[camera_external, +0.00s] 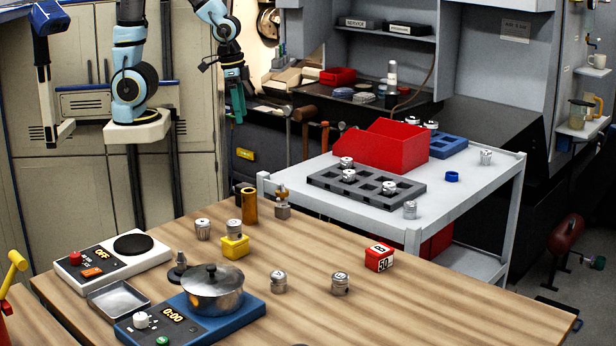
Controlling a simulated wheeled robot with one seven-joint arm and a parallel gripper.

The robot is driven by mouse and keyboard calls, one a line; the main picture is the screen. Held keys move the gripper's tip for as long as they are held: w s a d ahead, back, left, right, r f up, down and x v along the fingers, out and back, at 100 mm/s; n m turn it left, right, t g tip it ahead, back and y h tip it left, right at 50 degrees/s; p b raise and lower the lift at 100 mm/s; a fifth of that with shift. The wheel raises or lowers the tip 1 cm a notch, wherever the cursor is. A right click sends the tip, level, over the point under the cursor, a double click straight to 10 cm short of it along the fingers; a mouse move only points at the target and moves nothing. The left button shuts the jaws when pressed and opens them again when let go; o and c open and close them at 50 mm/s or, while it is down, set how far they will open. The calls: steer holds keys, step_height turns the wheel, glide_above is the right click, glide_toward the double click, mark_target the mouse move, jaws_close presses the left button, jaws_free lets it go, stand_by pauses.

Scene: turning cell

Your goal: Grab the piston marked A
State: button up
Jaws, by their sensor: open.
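Several silver pistons show in the external view. On the wooden table, one piston (279,281) stands near the middle and another piston (340,283) stands to its right; both have marks on top that I cannot read surely. A third piston (203,229) stands further back, and another piston (234,228) sits on a yellow block (235,247). More pistons stand on the grey cart, some in a dark grey tray (325,182). I cannot tell which piston is marked A. My gripper (238,118) is open, hanging in the air behind the wooden table, apart from every piston.
A pot (212,289) on a blue scale, a white hot plate (105,272), a metal tray (119,299), a brass cylinder (250,206) and a red-and-white block (379,257) stand on the table. A red bin (382,146) is on the cart (460,192). The table's front right is clear.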

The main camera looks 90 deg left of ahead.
step_height(320, 180, up, 2)
steer(key=n+t+h+b, duration=0.2)
steer(key=n+h+b, duration=1.15)
steer(key=n, duration=0.85)
glide_above(281, 283)
steer(key=s+a, duration=0.2)
steer(key=a, duration=0.4)
steer(key=shift+y, duration=0.35)
steer(key=f, duration=1)
steer(key=f+p, duration=0.1)
steer(key=f, duration=1)
steer(key=shift+w+d+f, duration=0.2)
steer(key=shift+f, duration=0.1)
steer(key=shift+x, duration=1)
steer(key=shift+p+x, duration=1)
steer(key=shift+x, duration=1.85)
steer(key=shift+a+f, duration=0.15)
